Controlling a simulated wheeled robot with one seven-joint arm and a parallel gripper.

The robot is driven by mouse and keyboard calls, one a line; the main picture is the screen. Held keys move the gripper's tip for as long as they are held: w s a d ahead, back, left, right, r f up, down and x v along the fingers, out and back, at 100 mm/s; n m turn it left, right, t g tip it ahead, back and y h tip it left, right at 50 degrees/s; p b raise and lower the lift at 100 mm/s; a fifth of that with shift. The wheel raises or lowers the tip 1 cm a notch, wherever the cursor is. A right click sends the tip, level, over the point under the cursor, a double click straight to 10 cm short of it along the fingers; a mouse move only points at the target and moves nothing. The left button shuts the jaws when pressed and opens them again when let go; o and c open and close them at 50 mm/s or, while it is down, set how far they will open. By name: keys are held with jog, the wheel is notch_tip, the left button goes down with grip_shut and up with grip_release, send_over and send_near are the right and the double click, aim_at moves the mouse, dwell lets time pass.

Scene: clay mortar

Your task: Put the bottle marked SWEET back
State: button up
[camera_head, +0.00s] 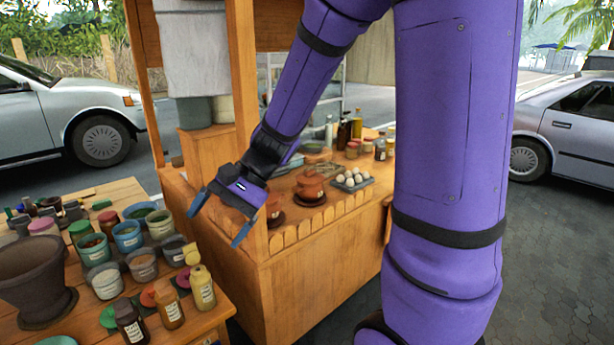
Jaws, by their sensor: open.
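Three small labelled bottles stand together at the front right of the left table: a dark bottle (131,322), an orange-brown bottle (168,306) and a pale yellow bottle (202,289). Their label writing is too small to read, so I cannot tell which is marked SWEET. My gripper (220,217) is open and empty. Its blue fingers are spread in the air, above and behind these bottles in the picture, by the left end of the wooden stall. It touches no bottle that I can see.
A clay mortar (34,262) stands on the left table among several jars, including a blue tub (127,238). The wooden stall counter (300,239) holds a clay pot (310,184), an egg tray (352,186) and several bottles (357,124) at the back. A stall post stands close to my gripper.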

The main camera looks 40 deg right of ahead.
jog(key=s+d+r+n+t+h, duration=0.2)
jog(key=s+d+r+n+h, duration=0.2)
jog(key=s+r, duration=0.2)
jog(key=s+d+r+n+t+h, duration=0.2)
jog(key=s+r+n+h, duration=0.3)
jog(key=s, duration=0.4)
jog(key=shift+d+r+t, duration=0.3)
jog(key=shift+d+r, duration=0.05)
jog(key=shift+d, duration=0.5)
